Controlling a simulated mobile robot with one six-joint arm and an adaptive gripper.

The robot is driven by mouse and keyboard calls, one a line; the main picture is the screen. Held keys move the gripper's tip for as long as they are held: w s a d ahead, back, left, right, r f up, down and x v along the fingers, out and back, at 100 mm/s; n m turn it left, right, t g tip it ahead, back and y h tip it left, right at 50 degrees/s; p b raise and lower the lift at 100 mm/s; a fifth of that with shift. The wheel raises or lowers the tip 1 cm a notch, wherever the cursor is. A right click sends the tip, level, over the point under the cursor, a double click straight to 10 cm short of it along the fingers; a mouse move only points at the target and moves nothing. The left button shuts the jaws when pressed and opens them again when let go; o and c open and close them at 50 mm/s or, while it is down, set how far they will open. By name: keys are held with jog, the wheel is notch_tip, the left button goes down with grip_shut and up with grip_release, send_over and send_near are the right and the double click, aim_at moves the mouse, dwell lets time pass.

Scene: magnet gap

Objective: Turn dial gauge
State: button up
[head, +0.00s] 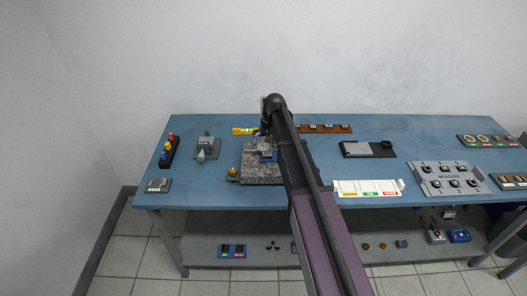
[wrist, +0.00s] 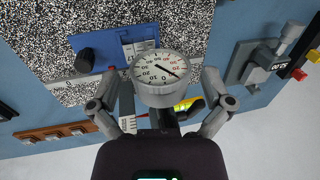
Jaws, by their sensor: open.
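In the wrist view the dial gauge (wrist: 160,78) is a round grey gauge with a white face, dark and red numerals and a thin dark needle. It sits in front of the speckled granite plate (wrist: 60,40). My gripper (wrist: 160,74) is open, with one finger on each side of the gauge. Gaps show between the fingers and the gauge's rim, so I see no contact. In the head view my gripper (head: 265,130) is over the back of the granite plate (head: 258,176), and my arm hides part of that area.
A blue block (wrist: 138,42) and a black knob (wrist: 85,62) are close to the gauge. A yellow item (head: 243,131) lies behind the plate. A grey device (head: 207,148) is to the left, and a brown rack (head: 325,128) is at the back.

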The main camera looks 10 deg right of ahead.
jog(key=shift+a+f+b, duration=0.2)
jog(key=shift+f+b, duration=0.55)
jog(key=shift+f, duration=0.25)
jog(key=c, duration=0.9)
